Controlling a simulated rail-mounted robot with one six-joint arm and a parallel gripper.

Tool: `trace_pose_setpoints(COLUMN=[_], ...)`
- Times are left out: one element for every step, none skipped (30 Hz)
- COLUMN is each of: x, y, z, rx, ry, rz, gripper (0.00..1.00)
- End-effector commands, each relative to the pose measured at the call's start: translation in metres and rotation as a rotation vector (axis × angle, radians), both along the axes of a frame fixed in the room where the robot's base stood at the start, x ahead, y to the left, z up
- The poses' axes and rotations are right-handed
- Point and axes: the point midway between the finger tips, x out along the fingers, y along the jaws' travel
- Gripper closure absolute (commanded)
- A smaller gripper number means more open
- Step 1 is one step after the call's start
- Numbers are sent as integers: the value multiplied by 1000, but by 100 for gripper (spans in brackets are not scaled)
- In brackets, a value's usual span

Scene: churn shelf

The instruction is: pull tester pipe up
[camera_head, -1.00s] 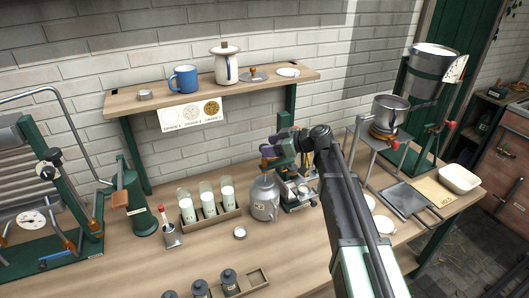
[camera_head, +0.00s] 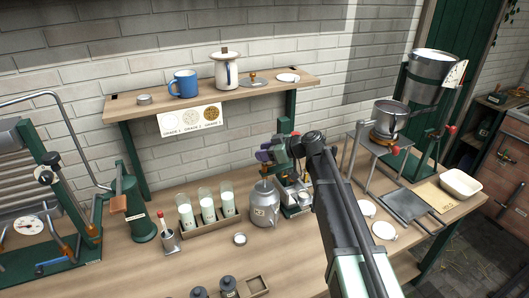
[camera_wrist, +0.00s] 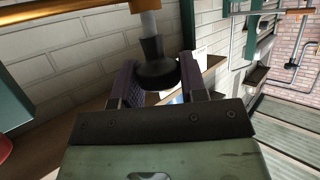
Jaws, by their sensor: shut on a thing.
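My gripper (camera_head: 272,154) is above the bench, just over the tester (camera_head: 297,192) and the grey milk can (camera_head: 264,210). In the wrist view, its two dark purple jaws (camera_wrist: 161,85) are closed around a black knob (camera_wrist: 156,72). A pale grey pipe (camera_wrist: 149,24) runs from the knob to the top edge of that view, near a brass bar (camera_wrist: 75,12). In the head view, the gripper hides the knob and much of the pipe. The tester stands beside the can, partly behind my arm. How far the pipe is raised is hard to tell.
A rack (camera_head: 210,228) of milk vials stands left of the can. A shelf (camera_head: 140,103) with a blue mug (camera_head: 184,83) and a white jug (camera_head: 226,70) hangs behind. The front bench is partly clear.

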Motion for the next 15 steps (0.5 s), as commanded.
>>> trace_pose_setpoints(x=[0,0,0,0,0,0,0,0,0,0,0,0,0,0,0], y=[0,0,0,0,0,0,0,0,0,0,0,0,0,0,0], z=[4,6,9,13,17,23,28,34,43,50,57,67,75,83,94], rx=[0,0,0,0,0,0,0,0,0,0,0,0,0,0,0], ry=[0,0,0,0,0,0,0,0,0,0,0,0,0,0,0], rz=[0,0,0,0,0,0,0,0,0,0,0,0,0,0,0], gripper=[100,100,100,100,100,100,100,100,100,100,100,100,100,100,100])
